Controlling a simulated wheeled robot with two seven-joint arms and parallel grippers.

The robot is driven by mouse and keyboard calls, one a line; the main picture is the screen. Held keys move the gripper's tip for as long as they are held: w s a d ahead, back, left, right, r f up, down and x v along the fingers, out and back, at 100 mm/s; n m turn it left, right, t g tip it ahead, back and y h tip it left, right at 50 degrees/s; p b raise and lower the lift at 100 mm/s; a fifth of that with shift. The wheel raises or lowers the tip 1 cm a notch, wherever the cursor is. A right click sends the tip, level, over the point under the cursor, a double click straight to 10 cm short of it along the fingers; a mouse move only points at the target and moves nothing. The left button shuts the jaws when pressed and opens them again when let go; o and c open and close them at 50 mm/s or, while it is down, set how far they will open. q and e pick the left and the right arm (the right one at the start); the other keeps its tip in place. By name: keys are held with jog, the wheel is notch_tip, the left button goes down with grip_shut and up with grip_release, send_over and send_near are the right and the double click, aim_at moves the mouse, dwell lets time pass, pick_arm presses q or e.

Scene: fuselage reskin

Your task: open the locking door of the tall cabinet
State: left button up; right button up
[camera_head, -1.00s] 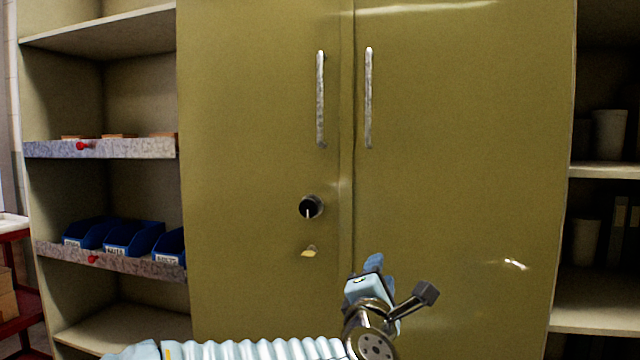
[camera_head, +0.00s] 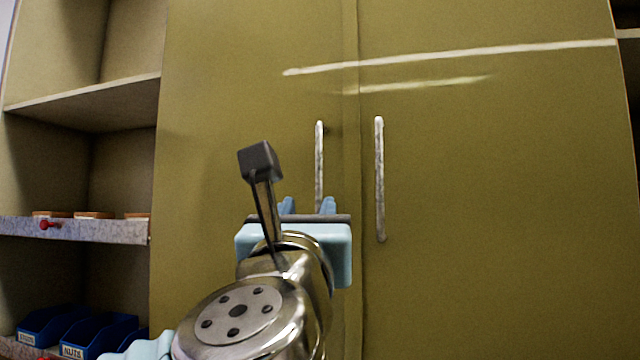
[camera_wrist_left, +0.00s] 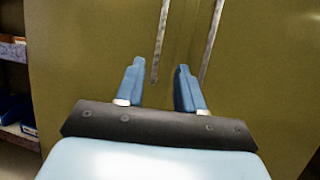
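The tall olive cabinet (camera_head: 480,200) has two closed doors with a seam between them. The left door handle (camera_head: 319,160) and the right door handle (camera_head: 380,180) are upright metal bars on either side of the seam. My left gripper (camera_head: 308,205) is open, its blue fingers pointing at the left door near the lower part of the left handle. In the left wrist view the fingers (camera_wrist_left: 157,85) are apart, with the left handle (camera_wrist_left: 161,40) showing beyond the gap, not between the pads. The lock knob is not visible in the head view now. My right gripper is not in view.
Open shelves (camera_head: 80,110) stand left of the cabinet, with blue bins (camera_head: 98,335) low down and a grey shelf edge with a red knob (camera_head: 48,225). Another shelf edge shows at the far right. The space before the right door is clear.

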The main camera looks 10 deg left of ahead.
aim_at(319, 179)
pick_arm(q)
jog(key=p+x, duration=0.4)
jog(key=x, duration=0.8)
jog(key=shift+w+r, duration=0.2)
jog(key=shift+w, duration=0.45)
jog(key=shift+c, duration=0.3)
grip_shut()
